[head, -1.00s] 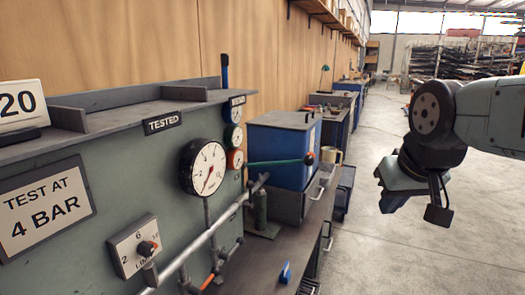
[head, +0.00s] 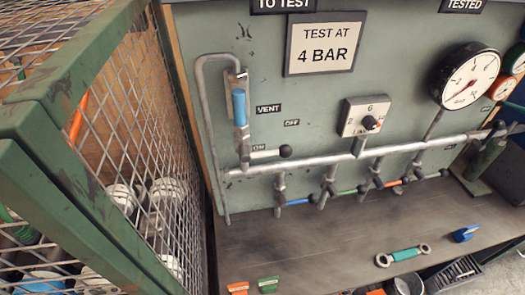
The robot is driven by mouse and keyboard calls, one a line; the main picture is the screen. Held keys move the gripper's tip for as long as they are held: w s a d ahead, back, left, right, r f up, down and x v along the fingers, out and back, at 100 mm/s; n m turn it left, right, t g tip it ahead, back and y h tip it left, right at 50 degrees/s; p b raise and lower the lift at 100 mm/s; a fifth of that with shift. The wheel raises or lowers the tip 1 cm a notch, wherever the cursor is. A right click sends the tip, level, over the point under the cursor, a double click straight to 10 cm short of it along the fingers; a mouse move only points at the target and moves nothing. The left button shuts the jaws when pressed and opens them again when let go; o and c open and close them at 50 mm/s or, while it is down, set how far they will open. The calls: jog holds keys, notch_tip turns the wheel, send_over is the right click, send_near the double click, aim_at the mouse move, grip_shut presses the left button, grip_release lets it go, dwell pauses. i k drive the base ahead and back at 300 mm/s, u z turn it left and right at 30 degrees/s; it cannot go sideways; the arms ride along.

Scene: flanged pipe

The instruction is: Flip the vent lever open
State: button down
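A VENT label (head: 269,108) and an OFF label (head: 291,122) sit above the lever. A small label, seemingly ON, is partly hidden behind the lever. My gripper is not in view.
A green-framed mesh cage (head: 70,110) stands at the left, close to the vent pipe. Below the manifold pipe (head: 330,158) hang several valves with coloured handles.

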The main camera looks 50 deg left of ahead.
aim_at(284, 151)
jog(key=z, duration=0.65)
jog(key=i, duration=0.1)
jog(key=u, duration=2.8)
jog(key=k, duration=0.95)
jog(key=u, duration=0.15)
jog(key=i, duration=0.95)
jog(key=z, duration=0.15)
